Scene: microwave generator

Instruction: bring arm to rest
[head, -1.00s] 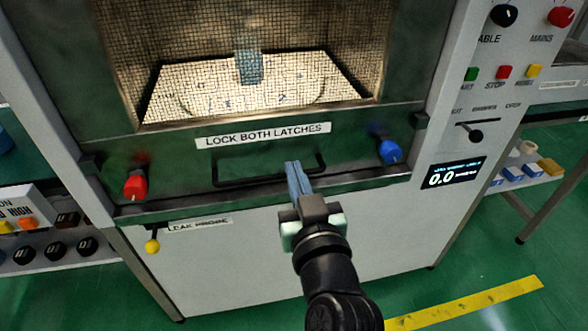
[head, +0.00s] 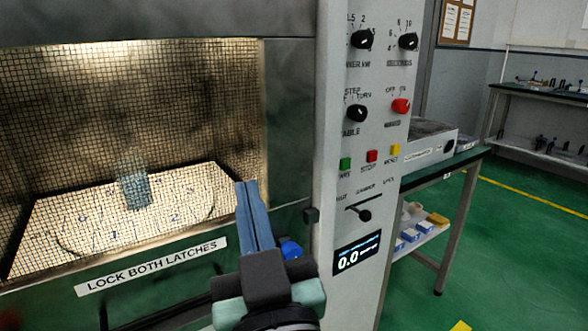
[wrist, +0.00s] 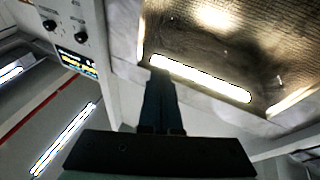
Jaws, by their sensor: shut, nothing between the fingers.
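My gripper (head: 246,186) is in front of the microwave door (head: 285,105), with its two blue fingers together and nothing between them. In the head view the fingers point up over the lower right of the mesh window. In the wrist view my gripper (wrist: 158,75) shows dark fingers pointing toward the door window (wrist: 230,45). Whether the fingertips touch the door cannot be told. Behind the mesh, a blue-grey block (head: 136,188) stands on a pale numbered plate (head: 60,205). A blue latch knob (head: 291,249) shows just right of my gripper.
The control panel (head: 362,140) with knobs, coloured buttons and a display (head: 357,253) reading 0.0 stands right of the door. The door handle (head: 160,318) is partly hidden low in the picture. A side bench (head: 445,165) is farther right, with open green floor beyond.

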